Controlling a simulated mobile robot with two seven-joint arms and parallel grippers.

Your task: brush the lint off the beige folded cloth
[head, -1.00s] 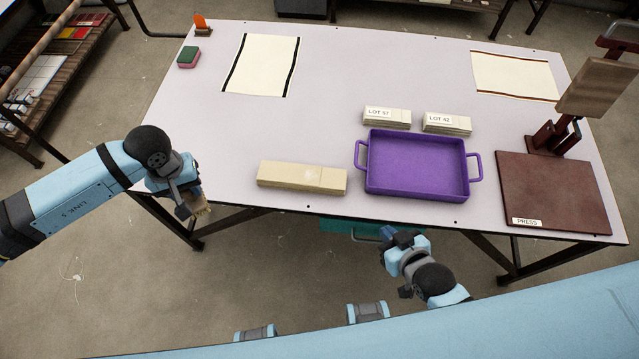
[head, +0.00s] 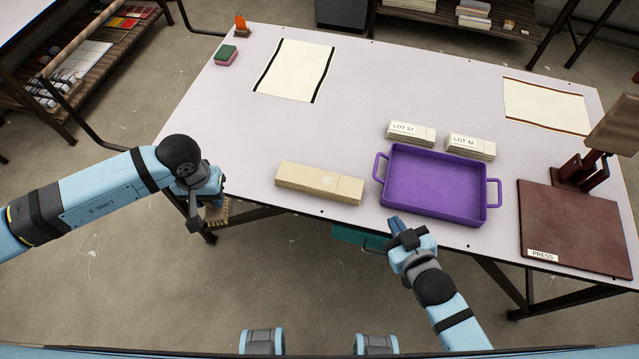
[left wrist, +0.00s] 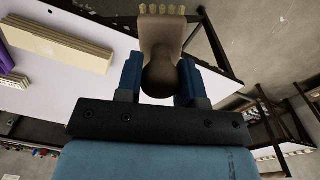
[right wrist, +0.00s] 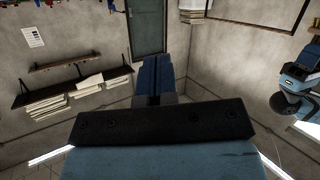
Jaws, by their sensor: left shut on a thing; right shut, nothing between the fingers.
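The beige folded cloth (head: 310,182) lies as a long flat block near the table's front edge, with a small pale patch of lint (head: 327,179) on top. It also shows at the upper left of the left wrist view (left wrist: 60,45). My left gripper (head: 213,200) is off the table's front left edge, left of the cloth. It is shut on a brush (left wrist: 160,45) with a wooden handle and pale bristles. My right gripper (head: 398,225) is shut and empty, just off the front edge below the purple tray; the right wrist view shows its fingers together (right wrist: 153,75).
The purple tray (head: 378,170) stands right of the cloth. Behind it are stacks labelled LOT 57 (head: 410,134) and LOT 42 (head: 470,147). A press (head: 570,225) is at the right. A sponge (head: 226,55) lies far left. The table left of the cloth is clear.

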